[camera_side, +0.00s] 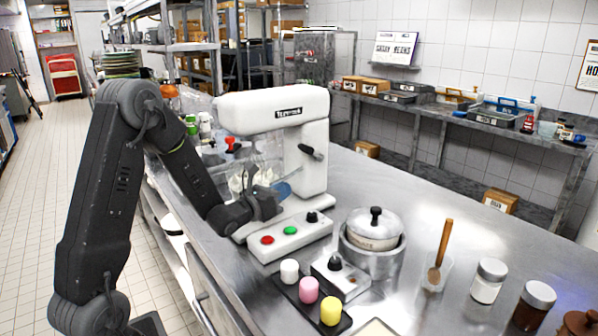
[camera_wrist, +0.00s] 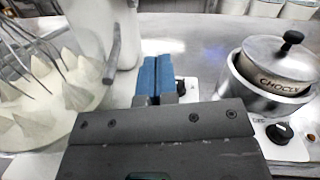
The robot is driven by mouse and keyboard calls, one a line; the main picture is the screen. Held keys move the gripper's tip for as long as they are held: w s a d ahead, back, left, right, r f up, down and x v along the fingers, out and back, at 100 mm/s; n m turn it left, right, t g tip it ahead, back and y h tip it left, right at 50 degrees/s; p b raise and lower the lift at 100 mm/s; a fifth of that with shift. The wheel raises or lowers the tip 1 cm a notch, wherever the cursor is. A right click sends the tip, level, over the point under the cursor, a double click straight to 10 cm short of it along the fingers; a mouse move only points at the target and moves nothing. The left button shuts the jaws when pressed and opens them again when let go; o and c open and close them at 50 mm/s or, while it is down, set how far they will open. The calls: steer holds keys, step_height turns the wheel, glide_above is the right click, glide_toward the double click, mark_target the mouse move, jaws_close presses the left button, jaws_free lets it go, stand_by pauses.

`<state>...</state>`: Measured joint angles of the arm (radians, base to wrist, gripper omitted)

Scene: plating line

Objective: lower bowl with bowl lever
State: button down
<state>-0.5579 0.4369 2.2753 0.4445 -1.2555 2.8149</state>
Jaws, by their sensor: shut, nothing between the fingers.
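The white stand mixer (camera_side: 275,108) stands on the steel counter. A dark lever (camera_side: 311,152) sticks out from the side of its column; a grey lever (camera_wrist: 112,63) shows beside the column in the wrist view. The mixer's bowl (camera_wrist: 72,125) holds white peaked cream, with the wire whisk (camera_wrist: 38,50) reaching down into it. My gripper (camera_side: 285,190) is shut and empty, in front of the mixer column and below the dark lever. Its blue fingers (camera_wrist: 157,75) are together, right of the grey lever and apart from it.
The mixer base has a red button (camera_side: 267,240), a green button (camera_side: 291,230) and a black knob (camera_side: 312,217). A lidded pot (camera_side: 372,240) stands right of it. Open counter lies behind the pot.

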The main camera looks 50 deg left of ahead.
steer(key=w+a+r, duration=0.1)
steer(key=w+r, duration=0.2)
steer(key=w, duration=0.3)
steer(key=shift+w+a+r, duration=0.15)
steer(key=shift+w, duration=0.1)
steer(key=shift+w+r, duration=0.1)
steer(key=shift+r, duration=0.55)
